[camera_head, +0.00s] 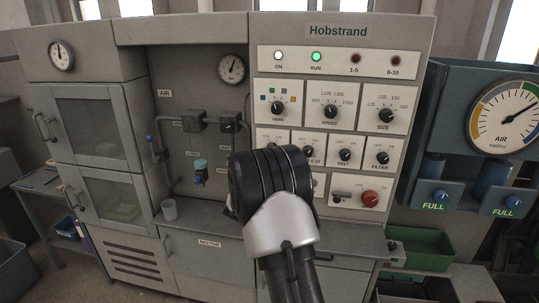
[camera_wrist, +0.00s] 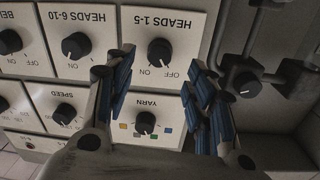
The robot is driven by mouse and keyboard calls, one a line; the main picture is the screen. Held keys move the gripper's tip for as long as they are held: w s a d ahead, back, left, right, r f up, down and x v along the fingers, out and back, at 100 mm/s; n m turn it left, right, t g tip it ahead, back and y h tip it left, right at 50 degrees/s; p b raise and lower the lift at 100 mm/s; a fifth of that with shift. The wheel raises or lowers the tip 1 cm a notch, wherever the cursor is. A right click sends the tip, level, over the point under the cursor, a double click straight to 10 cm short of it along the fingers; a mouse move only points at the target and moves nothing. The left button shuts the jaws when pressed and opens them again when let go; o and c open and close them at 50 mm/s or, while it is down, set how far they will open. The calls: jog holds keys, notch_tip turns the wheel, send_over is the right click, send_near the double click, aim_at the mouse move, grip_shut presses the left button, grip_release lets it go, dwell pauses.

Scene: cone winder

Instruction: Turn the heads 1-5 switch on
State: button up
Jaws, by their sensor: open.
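The heads 1-5 switch (camera_wrist: 160,52) is a round black knob on a white plate in the wrist view, with OFF and ON marks beside it. I cannot tell surely which mark its pointer faces. My gripper (camera_wrist: 160,66) is open, its blue-padded fingers on either side of the plate's lower part. The knob shows between and slightly beyond the fingertips, with nothing held; contact is not visible. In the head view my arm hides this switch and the gripper's fingers. The 1-5 lamp (camera_head: 355,58) is dark red and looks unlit.
The yarn knob (camera_wrist: 145,122) sits below, between the fingers. The heads 6-10 knob (camera_wrist: 76,46) is to the left. A valve-like black knob (camera_wrist: 247,84) and pipes are close to the right finger. A red knob (camera_head: 370,198) is low on the panel.

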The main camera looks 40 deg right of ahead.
jog(key=x, duration=0.6)
jog(key=shift+w+d, duration=0.15)
jog(key=shift+d, duration=0.1)
jog(key=shift+c, duration=0.5)
jog(key=c, duration=1)
